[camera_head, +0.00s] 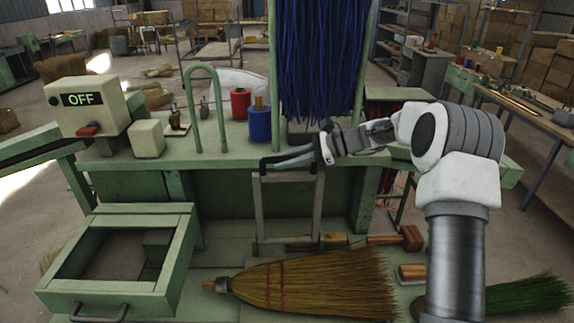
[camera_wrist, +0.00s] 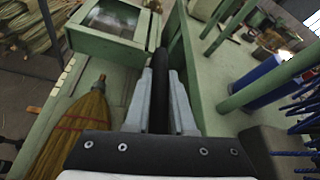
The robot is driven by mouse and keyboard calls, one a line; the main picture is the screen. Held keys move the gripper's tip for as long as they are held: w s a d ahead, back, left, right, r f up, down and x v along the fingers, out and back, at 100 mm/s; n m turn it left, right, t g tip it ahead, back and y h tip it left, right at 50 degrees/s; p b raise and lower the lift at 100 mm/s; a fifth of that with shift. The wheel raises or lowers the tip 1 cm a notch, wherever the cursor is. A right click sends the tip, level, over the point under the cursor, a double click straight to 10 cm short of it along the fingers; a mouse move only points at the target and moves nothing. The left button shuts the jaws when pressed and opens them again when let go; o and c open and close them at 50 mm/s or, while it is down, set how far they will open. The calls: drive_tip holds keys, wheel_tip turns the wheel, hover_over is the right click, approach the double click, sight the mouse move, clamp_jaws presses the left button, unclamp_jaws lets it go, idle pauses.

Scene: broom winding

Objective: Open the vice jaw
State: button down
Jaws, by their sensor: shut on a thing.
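A grey metal frame (camera_head: 257,215) with two upright legs stands at the front of the green bench, below a black bar. I take this to be the vice jaw and its lever, but cannot tell for sure. My gripper (camera_head: 296,158) reaches in from the right at the bench's front edge, with its fingers around the black bar (camera_head: 265,165). In the wrist view the black bar (camera_wrist: 162,95) runs lengthwise between the two grey fingers of my gripper (camera_wrist: 162,76), which are shut on it. The vice's grip area is hidden.
On the bench (camera_head: 222,144) stand a green hoop (camera_head: 190,108), red (camera_head: 240,103) and blue (camera_head: 260,124) spools and an OFF switch box (camera_head: 85,105). Blue bristles (camera_head: 320,60) hang behind my gripper. A broom (camera_head: 310,285) and an open-topped green box (camera_head: 110,295) lie below.

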drive_tip(key=shift+m+g, duration=0.3)
drive_tip(key=shift+m, duration=0.3)
drive_tip(key=shift+w+p, duration=0.5)
drive_tip(key=shift+w, duration=1.65)
drive_tip(key=shift+w+f, duration=0.1)
drive_tip(key=c, duration=0.8)
unclamp_jaws()
drive_tip(key=shift+o, duration=0.2)
drive_tip(key=shift+d, duration=0.1)
drive_tip(key=b+v, duration=0.1)
drive_tip(key=v, duration=1.6)
drive_tip(key=shift+d+b, duration=0.2)
drive_tip(key=shift+b, duration=0.1)
drive_tip(key=shift+d, duration=0.1)
